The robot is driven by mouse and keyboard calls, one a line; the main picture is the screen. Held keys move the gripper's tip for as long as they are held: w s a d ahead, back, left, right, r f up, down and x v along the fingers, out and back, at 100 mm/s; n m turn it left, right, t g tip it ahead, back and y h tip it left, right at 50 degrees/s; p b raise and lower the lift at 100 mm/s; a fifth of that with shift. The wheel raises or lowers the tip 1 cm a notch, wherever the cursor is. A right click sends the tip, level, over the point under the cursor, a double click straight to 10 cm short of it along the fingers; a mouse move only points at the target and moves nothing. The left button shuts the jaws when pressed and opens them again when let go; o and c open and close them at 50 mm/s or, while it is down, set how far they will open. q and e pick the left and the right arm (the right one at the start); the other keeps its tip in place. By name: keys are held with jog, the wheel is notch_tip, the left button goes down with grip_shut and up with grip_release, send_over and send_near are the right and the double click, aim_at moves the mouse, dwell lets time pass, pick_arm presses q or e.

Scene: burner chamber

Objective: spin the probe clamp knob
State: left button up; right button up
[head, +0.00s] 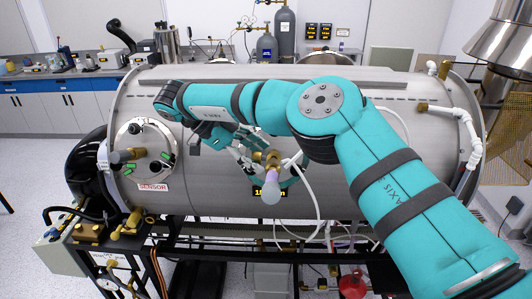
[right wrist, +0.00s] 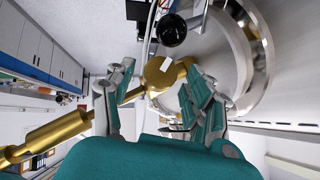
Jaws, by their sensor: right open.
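A brass fitting (head: 268,158) with a pale, rounded end (head: 270,190) stands out from the front of the steel chamber, near its middle. It looks like the probe clamp. In the right wrist view a brass block (right wrist: 160,72) with a rod running to the lower left shows between my fingers. My right gripper (head: 245,152) is open beside the fitting, and its teal fingers (right wrist: 160,88) lie on either side of the brass in the wrist view. Whether they touch it I cannot tell. A black round knob (right wrist: 172,30) shows beyond the fingers. My left gripper is not in view.
The steel chamber (head: 220,185) fills the middle. A round flange (head: 135,132) with a brass port and a SENSOR label is at its left. A white hose (head: 310,185) hangs close to the brass fitting. Piping is at the right, and a black frame below.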

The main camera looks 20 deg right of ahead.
jog(key=shift+a, duration=0.45)
jog(key=shift+c, duration=1)
jog(key=shift+d, duration=0.1)
jog(key=c, duration=0.9)
jog(key=m+t+h+b, duration=0.1)
jog(key=b, duration=0.3)
jog(key=m+t+h+b, duration=0.1)
jog(key=t+b, duration=0.1)
jog(key=b, duration=0.2)
jog(key=shift+s+f, duration=0.2)
jog(key=shift+f, duration=0.2)
grip_shut()
jog(key=shift+r+t+h, duration=0.2)
jog(key=shift+t+h, duration=0.1)
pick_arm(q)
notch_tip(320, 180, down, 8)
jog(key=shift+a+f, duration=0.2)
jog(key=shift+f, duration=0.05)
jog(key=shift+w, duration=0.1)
